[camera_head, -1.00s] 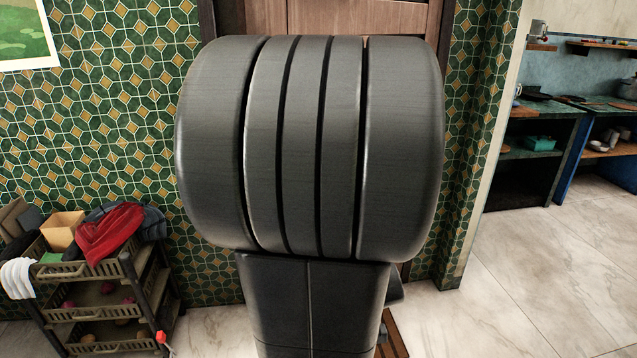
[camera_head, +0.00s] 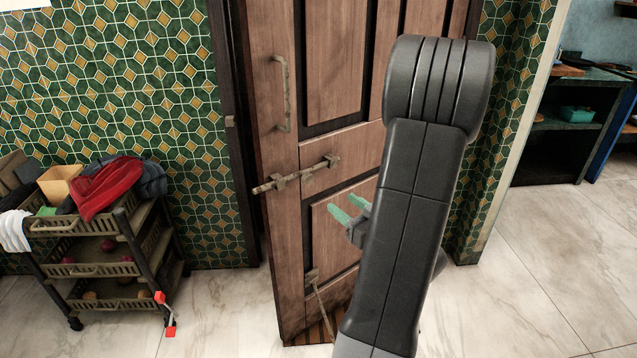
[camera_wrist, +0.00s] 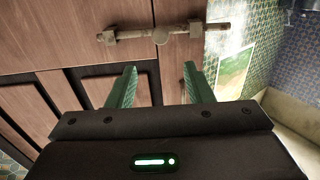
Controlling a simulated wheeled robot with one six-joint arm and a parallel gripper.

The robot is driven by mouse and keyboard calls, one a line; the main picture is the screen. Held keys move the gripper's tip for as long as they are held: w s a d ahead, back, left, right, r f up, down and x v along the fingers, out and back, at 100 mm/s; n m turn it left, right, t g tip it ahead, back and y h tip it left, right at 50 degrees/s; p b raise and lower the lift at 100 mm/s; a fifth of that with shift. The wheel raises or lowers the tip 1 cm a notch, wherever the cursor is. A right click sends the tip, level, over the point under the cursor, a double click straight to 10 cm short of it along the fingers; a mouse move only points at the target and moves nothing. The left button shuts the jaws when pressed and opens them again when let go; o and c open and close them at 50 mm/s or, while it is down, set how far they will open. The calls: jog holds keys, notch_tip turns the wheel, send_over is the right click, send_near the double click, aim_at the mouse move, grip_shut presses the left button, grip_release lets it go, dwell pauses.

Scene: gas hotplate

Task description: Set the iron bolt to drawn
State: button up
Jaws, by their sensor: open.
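The iron bolt (camera_head: 297,176) is a rusty rod in brackets, mounted across the brown wooden door (camera_head: 345,150). Its left end sticks out slightly past the door's left edge in the head view. In the wrist view the bolt (camera_wrist: 160,34) runs across the top, with a round knob near its middle. My gripper (camera_head: 346,207) has green fingers, spread apart and empty, below and right of the bolt in the head view. In the wrist view my gripper (camera_wrist: 159,69) points toward the knob, apart from it in the picture.
A pull handle (camera_head: 284,93) is above the bolt. A small metal fitting (camera_head: 312,276) is low on the door, which seems to stand ajar. A cart (camera_head: 103,262) with cloths stands left. Shelves (camera_head: 560,130) are far right.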

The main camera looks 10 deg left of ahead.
aim_at(310, 180)
jog(key=x, duration=1.3)
jog(key=shift+w+a, duration=0.1)
jog(key=shift+a, duration=0.15)
jog(key=shift+c, duration=0.5)
